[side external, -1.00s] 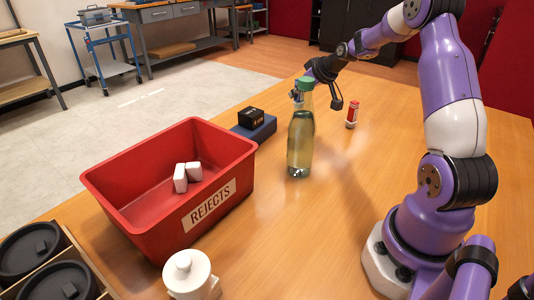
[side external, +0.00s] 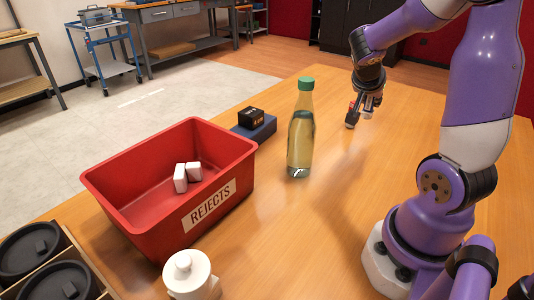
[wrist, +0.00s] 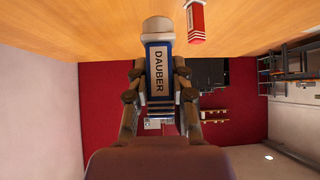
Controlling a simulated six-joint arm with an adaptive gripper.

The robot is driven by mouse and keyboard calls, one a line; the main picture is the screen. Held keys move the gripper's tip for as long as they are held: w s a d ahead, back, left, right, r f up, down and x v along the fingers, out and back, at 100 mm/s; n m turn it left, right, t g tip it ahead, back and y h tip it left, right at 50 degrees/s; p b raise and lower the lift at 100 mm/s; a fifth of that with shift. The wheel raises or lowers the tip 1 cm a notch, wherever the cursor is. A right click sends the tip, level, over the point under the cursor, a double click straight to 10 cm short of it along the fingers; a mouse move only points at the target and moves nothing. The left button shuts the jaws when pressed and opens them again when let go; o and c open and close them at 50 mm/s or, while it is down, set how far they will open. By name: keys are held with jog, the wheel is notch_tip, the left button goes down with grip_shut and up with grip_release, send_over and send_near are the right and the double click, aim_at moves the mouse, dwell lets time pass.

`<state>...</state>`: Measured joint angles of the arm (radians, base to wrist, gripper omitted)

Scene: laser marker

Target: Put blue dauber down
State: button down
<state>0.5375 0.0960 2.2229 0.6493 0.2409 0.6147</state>
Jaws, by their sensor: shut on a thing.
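The blue dauber (wrist: 159,68), with a white label reading DAUBER and a pale rounded end, is between the fingers of my gripper (wrist: 158,85) in the wrist view. My gripper is shut on it. In the side view my gripper (side external: 362,106) is low over the far right part of the table, right of the bottle. The dauber is small and partly hidden by the fingers there. Whether it touches the table I cannot tell.
A red dauber (wrist: 196,20) stands close beside the held one in the wrist view. A green-capped bottle (side external: 300,140) stands left of my gripper. A red REJECTS bin (side external: 150,225) holds white blocks. A black box (side external: 251,117) sits on a dark blue block (side external: 262,130).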

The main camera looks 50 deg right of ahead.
jog(key=shift+m+g, duration=0.3)
jog(key=shift+m, duration=0.1)
jog(key=shift+s+d+f, duration=0.1)
jog(key=shift+s+f, duration=0.1)
jog(key=shift+f, duration=1.4)
jog(key=shift+s+a+f, duration=0.1)
jog(key=shift+s+f, duration=0.15)
jog(key=shift+f, duration=1.4)
jog(key=shift+s+d+f, duration=0.1)
jog(key=shift+s+f, duration=0.1)
jog(key=shift+f, duration=1.4)
jog(key=shift+f, duration=0.1)
jog(key=c, duration=0.8)
grip_release()
jog(key=shift+o, duration=0.2)
jog(key=shift+a+r, duration=0.25)
jog(key=shift+r, duration=0.15)
jog(key=v, duration=1.1)
jog(key=shift+a, duration=0.15)
